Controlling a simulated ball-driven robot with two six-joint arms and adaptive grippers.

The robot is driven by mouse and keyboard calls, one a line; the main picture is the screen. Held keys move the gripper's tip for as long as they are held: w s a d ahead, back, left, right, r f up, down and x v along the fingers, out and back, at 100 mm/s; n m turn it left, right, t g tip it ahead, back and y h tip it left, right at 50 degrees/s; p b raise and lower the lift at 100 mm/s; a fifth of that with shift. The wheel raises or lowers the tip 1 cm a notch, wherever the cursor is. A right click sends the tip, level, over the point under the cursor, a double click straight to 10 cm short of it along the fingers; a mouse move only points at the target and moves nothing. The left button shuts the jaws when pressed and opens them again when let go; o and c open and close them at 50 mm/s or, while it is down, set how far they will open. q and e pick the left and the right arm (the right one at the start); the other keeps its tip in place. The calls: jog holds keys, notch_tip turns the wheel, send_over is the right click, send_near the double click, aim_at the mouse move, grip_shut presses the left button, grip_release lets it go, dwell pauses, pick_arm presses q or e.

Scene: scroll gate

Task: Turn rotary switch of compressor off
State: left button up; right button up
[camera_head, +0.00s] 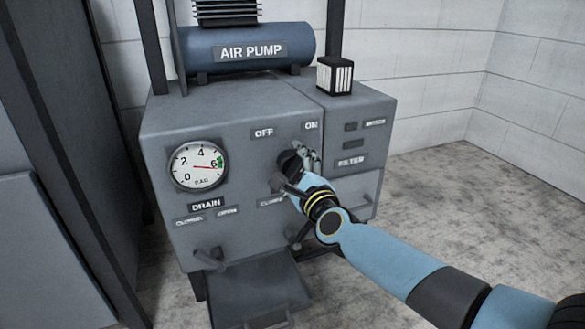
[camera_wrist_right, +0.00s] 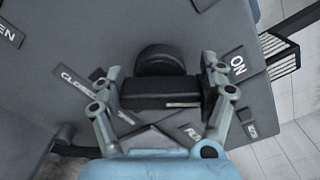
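The compressor (camera_head: 225,120) is a grey cabinet with a blue AIR PUMP tank on top. Its black rotary switch (camera_head: 288,162) is on the front, below the OFF label (camera_head: 263,133) and ON label (camera_head: 311,125). My right gripper (camera_head: 297,165) is at the switch and partly hides it. In the right wrist view the switch's black bar handle (camera_wrist_right: 160,92) lies between the two fingers of the right gripper (camera_wrist_right: 163,76), one at each end. The fingers are apart; contact is unclear. The ON label (camera_wrist_right: 238,65) is beside the right finger. My left gripper is out of view.
A pressure gauge (camera_head: 198,166) reads near 6. A drain lever (camera_head: 209,257) sits low on the front, below the DRAIN label (camera_head: 206,204). A small striped box (camera_head: 335,75) stands on the cabinet top. A dark cabinet (camera_head: 60,130) is at left; open floor lies right.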

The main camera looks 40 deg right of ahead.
jog(key=shift+c, duration=0.6)
